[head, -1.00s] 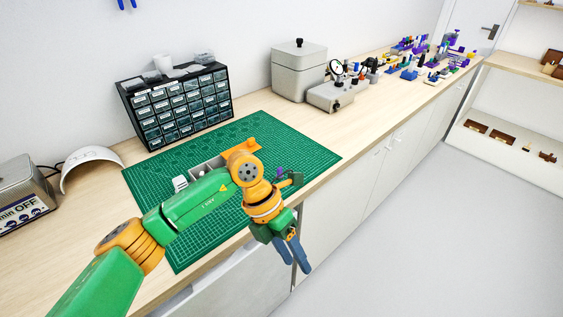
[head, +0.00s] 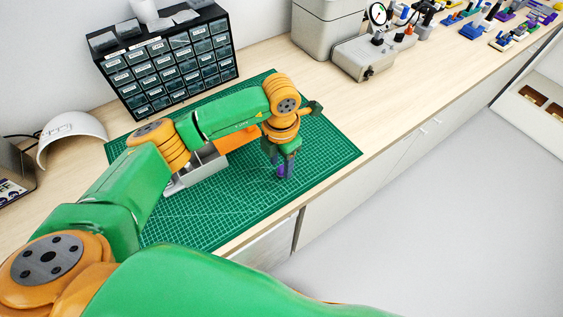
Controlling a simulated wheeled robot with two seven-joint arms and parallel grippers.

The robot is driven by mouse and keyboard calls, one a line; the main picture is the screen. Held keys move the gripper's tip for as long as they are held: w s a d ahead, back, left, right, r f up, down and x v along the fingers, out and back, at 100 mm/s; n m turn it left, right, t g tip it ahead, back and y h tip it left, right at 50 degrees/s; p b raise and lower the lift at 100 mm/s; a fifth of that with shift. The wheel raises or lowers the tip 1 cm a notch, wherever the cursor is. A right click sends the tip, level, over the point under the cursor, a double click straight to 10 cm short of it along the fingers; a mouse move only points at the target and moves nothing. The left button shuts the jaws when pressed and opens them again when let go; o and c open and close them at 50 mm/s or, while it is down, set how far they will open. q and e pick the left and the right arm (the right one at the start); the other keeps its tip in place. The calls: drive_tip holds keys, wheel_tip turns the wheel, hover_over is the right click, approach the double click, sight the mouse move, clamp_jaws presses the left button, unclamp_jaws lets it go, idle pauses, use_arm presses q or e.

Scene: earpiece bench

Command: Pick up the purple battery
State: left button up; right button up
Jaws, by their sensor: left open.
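The purple battery (head: 280,171) stands on the green cutting mat (head: 325,165), right of its middle, and is largely hidden by my left gripper. My left gripper (head: 285,172) points straight down over the battery, with its fingers at or around it. The jaws are open; whether a finger touches the battery cannot be made out. My right gripper is not in view.
A grey tray (head: 199,170) and an orange block (head: 237,138) are on the mat, partly behind my left arm. A black drawer cabinet (head: 168,66) stands at the back. A grey device (head: 363,58) stands back right. The mat's front part is clear.

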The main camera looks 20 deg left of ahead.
use_arm(q)
wheel_tip(320, 180, down, 2)
drive_tip(key=shift+w+f, duration=0.35)
drive_tip(key=shift+w, duration=0.2)
drive_tip(key=c, duration=0.3)
drive_tip(key=shift+s+r, duration=0.1)
drive_tip(key=c, duration=0.4)
drive_tip(key=shift+s+r, duration=0.1)
drive_tip(key=shift+s, duration=0.05)
clamp_jaws()
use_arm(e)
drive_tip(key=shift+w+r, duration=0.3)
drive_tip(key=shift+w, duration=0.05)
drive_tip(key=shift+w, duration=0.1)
use_arm(q)
drive_tip(key=shift+w, duration=0.2)
